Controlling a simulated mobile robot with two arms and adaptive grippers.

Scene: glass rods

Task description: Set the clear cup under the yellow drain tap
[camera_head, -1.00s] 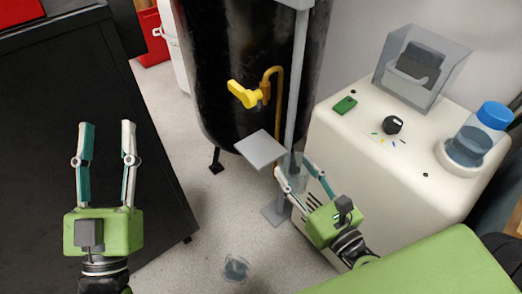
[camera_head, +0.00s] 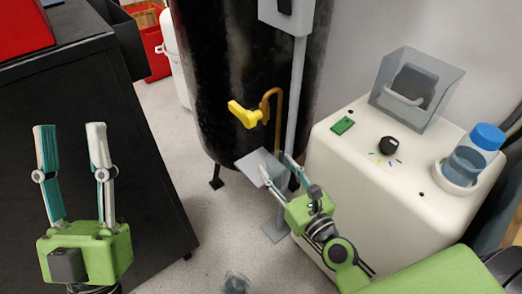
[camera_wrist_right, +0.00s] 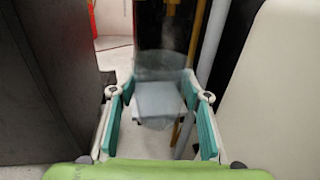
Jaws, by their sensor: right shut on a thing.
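The yellow drain tap (camera_head: 245,114) sticks out of the front of the black tank (camera_head: 220,70), with a yellow pipe beside it. A small grey square plate (camera_head: 252,163) sits below the tap on a stand. My right gripper (camera_head: 278,170) is just right of the plate, lower than the tap. In the right wrist view the clear cup (camera_wrist_right: 160,66) stands upright between its fingers, which are shut on it. The grey plate shows through and behind the cup. In the head view the cup is hard to make out. My left gripper (camera_head: 71,130) is open and empty at the left.
A grey post (camera_head: 296,100) rises just right of the tap. A cream cabinet (camera_head: 350,175) stands at the right, bearing a blue-capped bottle (camera_head: 470,158) and a clear bin (camera_head: 415,88). A black cabinet (camera_head: 110,140) fills the left. A dark blurred thing (camera_head: 236,284) is on the floor.

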